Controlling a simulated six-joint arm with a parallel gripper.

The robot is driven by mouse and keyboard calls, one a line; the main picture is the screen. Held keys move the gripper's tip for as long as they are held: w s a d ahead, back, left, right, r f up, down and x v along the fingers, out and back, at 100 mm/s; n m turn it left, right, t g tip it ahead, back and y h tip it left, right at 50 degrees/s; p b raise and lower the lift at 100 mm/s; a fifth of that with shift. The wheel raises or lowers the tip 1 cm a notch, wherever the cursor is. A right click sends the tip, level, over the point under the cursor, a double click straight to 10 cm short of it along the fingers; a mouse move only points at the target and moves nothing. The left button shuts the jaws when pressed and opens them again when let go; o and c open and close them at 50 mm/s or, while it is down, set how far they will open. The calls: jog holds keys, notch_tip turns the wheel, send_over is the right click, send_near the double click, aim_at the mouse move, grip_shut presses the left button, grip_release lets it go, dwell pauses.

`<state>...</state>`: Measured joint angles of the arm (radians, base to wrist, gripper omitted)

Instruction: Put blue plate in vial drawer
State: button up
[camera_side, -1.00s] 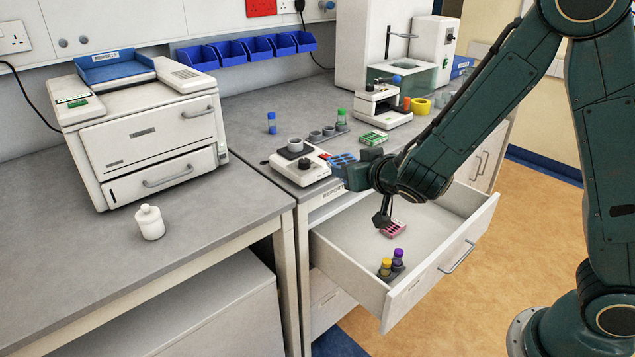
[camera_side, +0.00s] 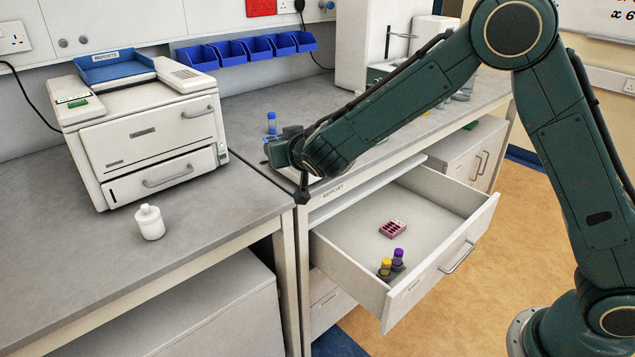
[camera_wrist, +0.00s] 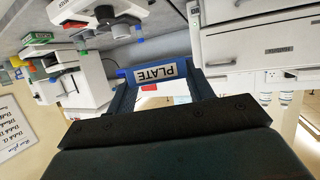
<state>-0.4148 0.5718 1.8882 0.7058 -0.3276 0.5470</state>
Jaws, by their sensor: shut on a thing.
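My gripper (camera_side: 302,195) is at the front edge of the right counter, left of the open drawer, pointing down. In the wrist view its two fingers (camera_wrist: 163,88) are shut on a blue piece, which I take for the blue plate (camera_wrist: 143,72); it bears a white label reading PLATE. In the side view I cannot make out the plate. The open drawer (camera_side: 335,250) is white, with a yellow-capped vial (camera_side: 385,267) and a purple-capped vial (camera_side: 398,260) upright near its front left corner. A pink plate (camera_side: 392,229) lies flat on its floor.
A white printer (camera_side: 145,125) and a white bottle (camera_side: 150,222) stand on the left counter. A blue-capped vial (camera_side: 272,123) stands behind my gripper. Blue bins (camera_side: 245,49) hang on the wall. My arm hides much of the right counter. The drawer's back half is bare.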

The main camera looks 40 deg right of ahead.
jog(key=w+a+r, duration=0.2)
jog(key=w+a, duration=0.3)
jog(key=a, duration=0.2)
jog(key=w+a+r+n+y, duration=0.1)
jog(key=w+a+r, duration=0.2)
jog(key=w+a, duration=0.2)
jog(key=shift+w+a+r, duration=0.15)
jog(key=shift+a+r, duration=0.15)
jog(key=shift+a, duration=1.05)
send_over(213, 214)
notch_tip(213, 214, down, 16)
jog(key=shift+r, duration=0.15)
jog(key=shift+f, duration=1.95)
jog(key=shift+f, duration=0.15)
jog(key=o, duration=1)
